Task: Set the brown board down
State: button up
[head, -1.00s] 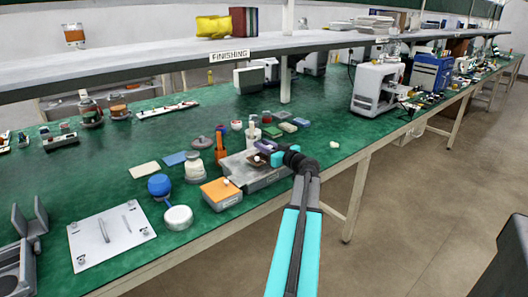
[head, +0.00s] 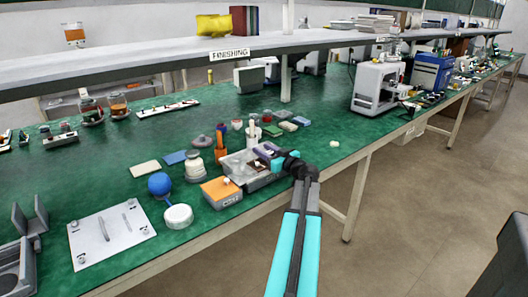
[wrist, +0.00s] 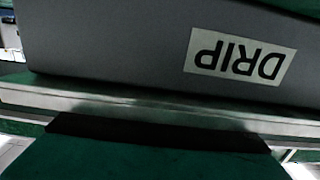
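A small dark brown patch (head: 254,166), likely the brown board, shows at the grey tray, just left of my gripper. Whether it rests in the tray or is held just above it I cannot tell. My gripper (head: 279,161) is at the tray's right end, above the bench's front edge. Its fingers are too small to make out in the head view. The grey tray (head: 262,183) also shows close up in the wrist view, where its front wall (wrist: 110,45) carries an upside-down DRIP label (wrist: 240,57). The wrist view does not show the board clearly.
An orange bottle (head: 220,146) and several small coloured blocks stand behind. A white plate (head: 108,236) lies at left.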

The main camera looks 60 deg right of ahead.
jog(key=shift+o, duration=0.3)
jog(key=shift+r+p, duration=0.2)
jog(key=shift+p, duration=0.2)
jog(key=b+v, duration=0.1)
jog(key=v, duration=1.1)
jog(key=shift+f+b, duration=0.1)
jog(key=shift+b, duration=0.2)
